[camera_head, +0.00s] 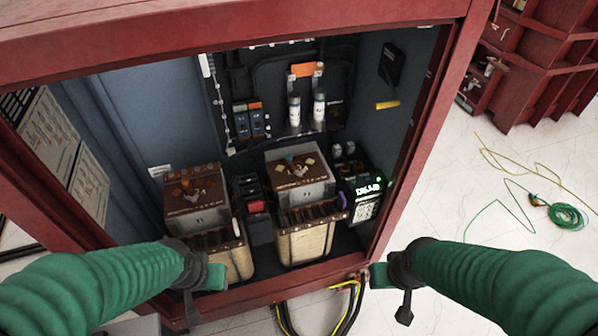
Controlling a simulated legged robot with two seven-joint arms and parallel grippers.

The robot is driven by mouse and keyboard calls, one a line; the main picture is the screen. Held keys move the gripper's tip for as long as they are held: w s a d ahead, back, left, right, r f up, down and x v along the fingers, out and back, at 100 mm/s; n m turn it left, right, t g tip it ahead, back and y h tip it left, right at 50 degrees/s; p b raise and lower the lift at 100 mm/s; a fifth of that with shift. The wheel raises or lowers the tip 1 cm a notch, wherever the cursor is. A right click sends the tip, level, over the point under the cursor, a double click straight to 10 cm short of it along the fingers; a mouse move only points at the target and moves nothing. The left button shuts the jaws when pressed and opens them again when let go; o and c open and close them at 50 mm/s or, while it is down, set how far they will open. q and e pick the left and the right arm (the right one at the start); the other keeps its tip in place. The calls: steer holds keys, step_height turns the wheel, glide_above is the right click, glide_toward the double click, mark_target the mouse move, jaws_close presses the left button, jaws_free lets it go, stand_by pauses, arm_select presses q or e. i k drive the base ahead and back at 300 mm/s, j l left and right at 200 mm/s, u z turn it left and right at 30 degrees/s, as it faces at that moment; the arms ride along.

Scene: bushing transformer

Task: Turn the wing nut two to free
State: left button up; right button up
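No wing nut can be made out clearly; small fittings sit on top of the left transformer (197,193) and the right transformer (297,172) inside the red cabinet (270,32). My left gripper (205,290) is at the cabinet's lower front edge, in front of and below the left transformer. My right gripper (392,288) is at the lower right corner of the opening, to the right of the right transformer. Both look apart from the transformers, and nothing is seen held. Their fingers are too small and foreshortened to show whether they are open or shut.
A black device with a lit green display (368,190) stands at the cabinet's right. Fuse-like cylinders (306,108) are on the back wall. Black and yellow cables (345,308) hang below the front edge. A green cable coil (567,216) lies on the open pale floor.

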mark_target(300, 174)
steer(key=i+u, duration=0.35)
steer(key=i+l+u, duration=0.1)
steer(key=i+u, duration=0.25)
steer(key=i, duration=0.25)
